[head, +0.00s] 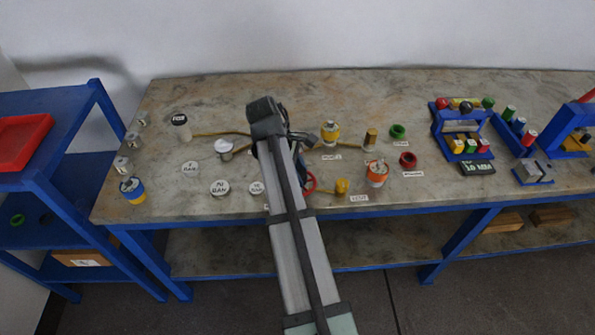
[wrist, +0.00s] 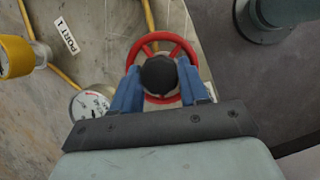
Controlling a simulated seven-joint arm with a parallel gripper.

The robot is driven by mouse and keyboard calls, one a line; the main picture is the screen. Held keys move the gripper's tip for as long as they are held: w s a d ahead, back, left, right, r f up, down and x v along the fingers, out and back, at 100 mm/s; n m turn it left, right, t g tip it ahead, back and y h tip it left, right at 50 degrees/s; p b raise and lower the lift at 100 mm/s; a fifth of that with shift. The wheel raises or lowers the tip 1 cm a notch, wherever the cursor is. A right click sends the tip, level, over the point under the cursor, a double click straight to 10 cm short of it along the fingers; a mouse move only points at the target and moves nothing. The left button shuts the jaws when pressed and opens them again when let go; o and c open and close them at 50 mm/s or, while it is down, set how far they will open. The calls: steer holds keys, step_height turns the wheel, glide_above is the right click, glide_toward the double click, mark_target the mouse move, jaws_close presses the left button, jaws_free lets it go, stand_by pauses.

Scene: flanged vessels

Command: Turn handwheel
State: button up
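The red handwheel (wrist: 148,39) is in the upper middle of the wrist view, with a round black hub (wrist: 158,73) at its centre. In the head view a part of the red handwheel (head: 312,183) shows just right of my arm; the rest is hidden. My gripper (wrist: 159,78) is over the wheel. One blue finger is on each side of the black hub, overlapping the near part of the rim. The fingers stand apart with the hub between them. I cannot tell whether they touch it.
A white gauge (wrist: 91,104) is left of the fingers. A grey flanged cylinder (wrist: 262,22) is upper right.

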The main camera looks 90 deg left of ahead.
steer(key=c, duration=0.5)
steer(key=shift+a+m, duration=0.1)
steer(key=shift+m, duration=0.2)
steer(key=shift+m+h, duration=0.4)
steer(key=shift+m, duration=0.5)
steer(key=shift+m+g+h, duration=0.5)
steer(key=shift+m+g, duration=0.1)
steer(key=shift+m, duration=1.1)
steer(key=o, duration=1)
steer(key=shift+w, duration=0.1)
steer(key=shift+o, duration=0.2)
steer(key=shift+a, duration=0.1)
